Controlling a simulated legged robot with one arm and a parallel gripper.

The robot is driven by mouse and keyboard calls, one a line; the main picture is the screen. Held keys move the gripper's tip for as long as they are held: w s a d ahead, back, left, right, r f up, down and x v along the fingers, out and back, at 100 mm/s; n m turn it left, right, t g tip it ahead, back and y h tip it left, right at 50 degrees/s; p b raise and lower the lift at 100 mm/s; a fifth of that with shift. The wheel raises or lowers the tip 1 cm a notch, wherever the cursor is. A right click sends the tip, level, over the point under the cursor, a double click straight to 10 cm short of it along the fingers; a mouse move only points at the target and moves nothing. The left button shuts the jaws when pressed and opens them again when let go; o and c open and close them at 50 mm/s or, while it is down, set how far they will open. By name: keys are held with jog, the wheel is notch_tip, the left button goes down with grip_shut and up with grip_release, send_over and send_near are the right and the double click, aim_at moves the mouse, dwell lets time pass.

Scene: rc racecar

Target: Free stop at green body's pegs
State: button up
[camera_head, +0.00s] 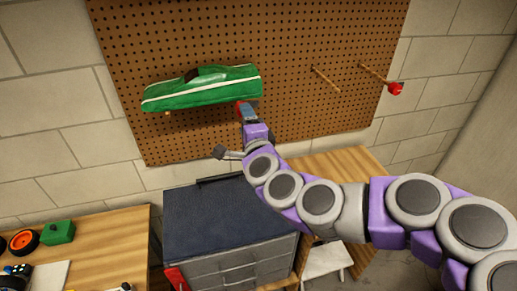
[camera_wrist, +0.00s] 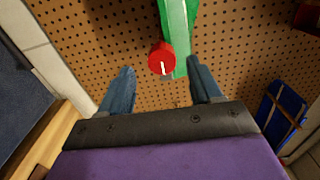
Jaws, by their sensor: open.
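The green car body (camera_head: 205,86) with a white stripe rests on pegs on the pegboard. A bare wooden peg tip (camera_head: 168,113) shows under its left end. A round red stop (camera_wrist: 162,58) with a white mark sits below the green body (camera_wrist: 179,25) in the wrist view; in the head view some red (camera_head: 240,105) shows under the body's right end. My gripper (camera_wrist: 160,74) is open, its blue fingers on either side of the stop with gaps. In the head view my gripper (camera_head: 246,113) is just below the body's right end. The peg behind the stop is hidden.
To the right are a bare peg (camera_head: 325,78) and a peg with another red stop (camera_head: 395,88). Below stand a dark drawer cabinet (camera_head: 225,215) and a wooden bench (camera_head: 110,230) with a green block (camera_head: 58,232) and an orange-rimmed wheel (camera_head: 23,242). A blue object (camera_wrist: 283,115) shows at right in the wrist view.

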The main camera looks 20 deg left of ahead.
jog(key=b+v, duration=0.9)
jog(key=v, duration=0.2)
jog(key=shift+s+d+f, duration=0.1)
jog(key=shift+s, duration=0.05)
dwell(0.4)
